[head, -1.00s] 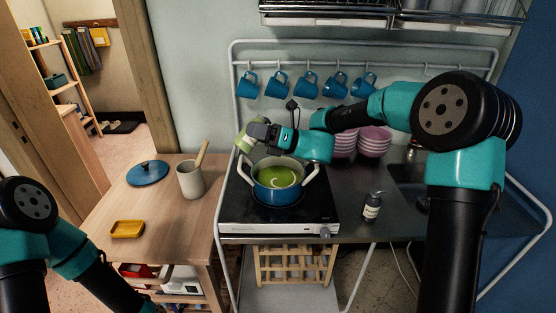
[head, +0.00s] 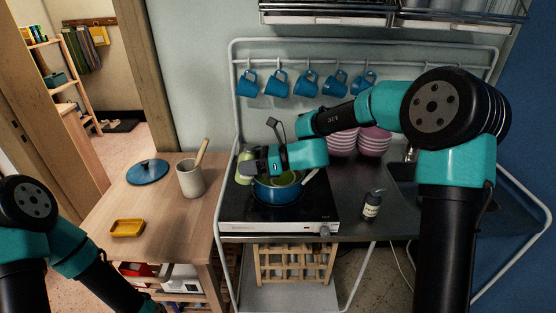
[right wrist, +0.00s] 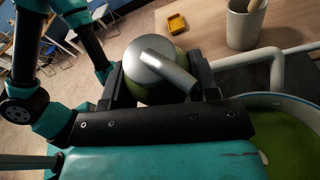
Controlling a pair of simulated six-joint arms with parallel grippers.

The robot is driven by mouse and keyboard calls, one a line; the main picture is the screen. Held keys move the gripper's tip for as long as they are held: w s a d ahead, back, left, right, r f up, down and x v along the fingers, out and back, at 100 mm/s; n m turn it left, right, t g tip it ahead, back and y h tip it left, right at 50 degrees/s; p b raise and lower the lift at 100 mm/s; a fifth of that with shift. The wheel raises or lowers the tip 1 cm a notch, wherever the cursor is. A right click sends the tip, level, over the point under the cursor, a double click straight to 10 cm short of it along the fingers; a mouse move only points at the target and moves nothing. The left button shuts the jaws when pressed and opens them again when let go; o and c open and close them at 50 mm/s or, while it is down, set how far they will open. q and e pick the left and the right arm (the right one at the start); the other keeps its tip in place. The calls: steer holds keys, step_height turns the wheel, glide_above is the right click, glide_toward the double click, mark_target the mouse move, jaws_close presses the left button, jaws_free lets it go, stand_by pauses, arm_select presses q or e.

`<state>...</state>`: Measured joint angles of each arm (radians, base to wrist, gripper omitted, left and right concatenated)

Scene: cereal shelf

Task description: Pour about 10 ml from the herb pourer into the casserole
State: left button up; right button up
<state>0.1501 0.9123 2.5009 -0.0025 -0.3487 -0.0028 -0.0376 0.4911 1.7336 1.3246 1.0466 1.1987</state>
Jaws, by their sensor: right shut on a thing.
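The herb pourer (head: 243,172) is green with a steel top and spout, which show in the right wrist view (right wrist: 145,62). My right gripper (head: 250,166) is shut on it at the left side of the casserole. The pourer looks about upright, and its spout points toward the casserole side. The blue casserole (head: 278,196) stands on the hob with green contents. My right gripper and wrist hide part of the casserole in the head view. My left arm is low at left; its gripper is out of sight.
The black hob (head: 235,207) carries the casserole. On the wooden counter (head: 165,210) at left are a blue lid (head: 148,171), a utensil crock (head: 191,180) and a yellow dish (head: 127,228). Blue mugs (head: 278,83) hang behind.

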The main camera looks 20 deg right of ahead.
steer(key=shift+s+a+f+n+h, duration=0.2)
steer(key=shift+a+f+h, duration=0.1)
steer(key=shift+f, duration=0.15)
steer(key=shift+s+a+f+n+h, duration=0.1)
steer(key=shift+a+f+n+h, duration=0.1)
steer(key=shift+f+h, duration=0.15)
steer(key=shift+s+a+f+n+h, duration=0.15)
steer(key=shift+a+f+n+h, duration=0.25)
steer(key=shift+f+n+h, duration=0.25)
steer(key=shift+r, duration=0.15)
